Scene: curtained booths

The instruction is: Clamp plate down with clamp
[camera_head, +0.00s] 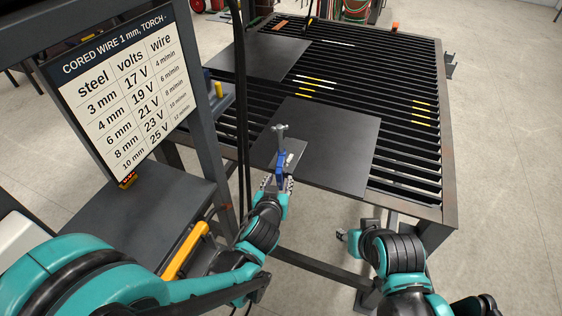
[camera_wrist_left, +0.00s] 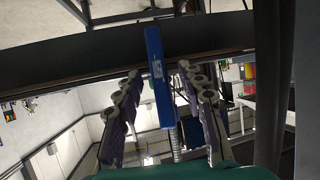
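A clamp with a blue body (camera_head: 281,168) and a grey metal top (camera_head: 279,130) stands at the table's near left edge. It overlaps a small dark plate (camera_head: 265,152) beside a larger dark plate (camera_head: 345,150) on the slatted table. My left gripper (camera_head: 277,182) is at the clamp's lower end. In the left wrist view, the clamp's blue bar (camera_wrist_left: 157,75) lies between the spread fingers, with a visible gap on both sides. Whether the clamp presses on the plate cannot be told. My right gripper (camera_head: 353,234) is low, off the table's front edge, apart from the clamp; its finger opening is unclear.
The slatted welding table (camera_head: 440,150) has another dark plate (camera_head: 255,52) at its far left. A rack with a wire chart (camera_head: 130,95) and a dark shelf (camera_head: 150,215) stands left, close to my left arm. Dark vertical strips hang beside the table. Floor at right is clear.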

